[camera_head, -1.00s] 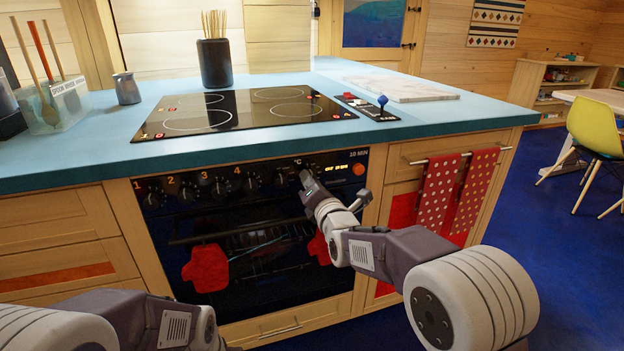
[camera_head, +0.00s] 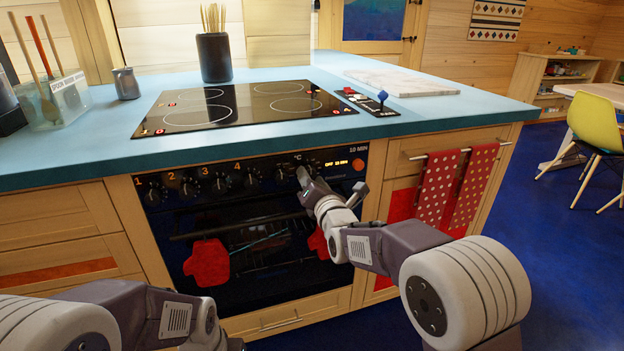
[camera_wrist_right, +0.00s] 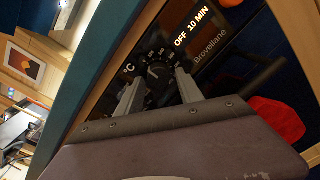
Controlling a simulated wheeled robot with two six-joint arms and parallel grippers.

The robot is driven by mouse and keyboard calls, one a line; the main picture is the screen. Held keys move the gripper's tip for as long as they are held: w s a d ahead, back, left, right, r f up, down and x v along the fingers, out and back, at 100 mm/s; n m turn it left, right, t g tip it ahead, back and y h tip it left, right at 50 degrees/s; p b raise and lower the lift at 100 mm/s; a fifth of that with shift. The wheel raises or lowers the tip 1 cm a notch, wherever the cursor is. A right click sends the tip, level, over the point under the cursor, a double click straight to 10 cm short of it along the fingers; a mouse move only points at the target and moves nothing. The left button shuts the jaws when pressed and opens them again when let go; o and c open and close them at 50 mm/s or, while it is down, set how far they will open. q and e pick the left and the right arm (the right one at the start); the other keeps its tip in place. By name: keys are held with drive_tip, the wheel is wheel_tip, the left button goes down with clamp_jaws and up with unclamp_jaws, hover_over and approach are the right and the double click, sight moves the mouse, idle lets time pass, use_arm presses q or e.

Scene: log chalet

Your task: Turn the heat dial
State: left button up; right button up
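The heat dial (camera_wrist_right: 158,72) is a dark round knob beside the °C mark on the black oven panel (camera_head: 215,178). In the right wrist view it sits between the two grey fingers of my right gripper (camera_wrist_right: 158,82). The fingers are apart, one on each side of the knob, with a gap seeming to show. In the head view my right gripper (camera_head: 303,180) is at the panel just under the °C mark and hides the dial. My left arm (camera_head: 165,315) is low at the bottom left; its fingers do not show clearly.
Several other knobs (camera_head: 220,184) line the panel to the left. The display (camera_head: 337,163) and an orange-red button (camera_head: 358,164) lie to the right. Red oven mitts (camera_head: 207,262) hang at the oven door. The blue counter (camera_head: 250,137) juts above the panel.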

drive_tip(key=shift+s+r, duration=0.1)
drive_tip(key=shift+s+d, duration=0.15)
drive_tip(key=shift+s, duration=0.15)
drive_tip(key=p+v, duration=0.2)
drive_tip(key=v, duration=0.6)
drive_tip(key=shift+s, duration=0.15)
